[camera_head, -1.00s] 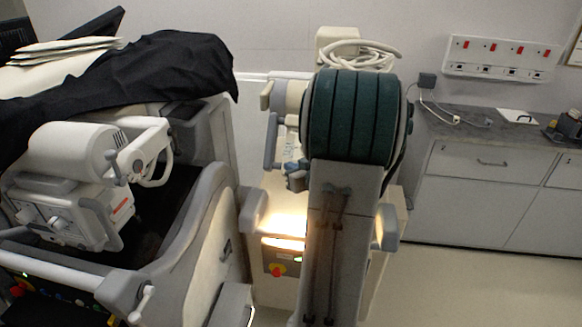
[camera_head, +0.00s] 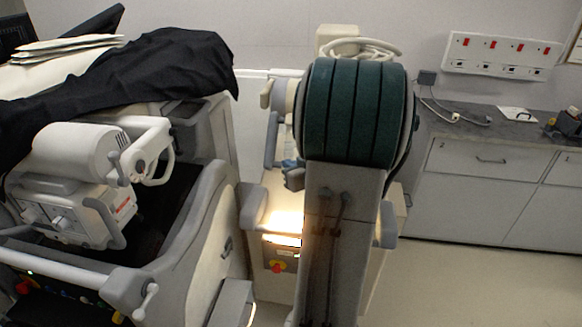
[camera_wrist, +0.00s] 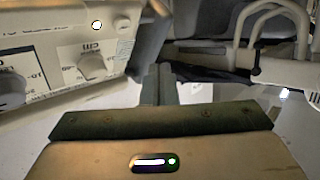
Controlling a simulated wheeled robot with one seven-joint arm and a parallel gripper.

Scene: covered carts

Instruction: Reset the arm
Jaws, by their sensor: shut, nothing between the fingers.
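In the wrist view, my gripper (camera_wrist: 158,85) shows past the tan and dark wrist housing, with its fingers shut together and nothing between them. A white panel (camera_wrist: 60,65) with knobs and scales marked in cm fills the upper left of that view. My raised arm, with dark green bands around its broad joint (camera_head: 353,110), fills the middle of the head view. My gripper cannot be seen in the head view.
A cart (camera_head: 195,255) with a white unit (camera_head: 75,150) and a black cover (camera_head: 165,72) stands at the left. A cream cart (camera_head: 275,190) with a red button stands behind my arm. Drawers (camera_head: 480,160) line the right wall; the floor (camera_head: 440,285) there is clear.

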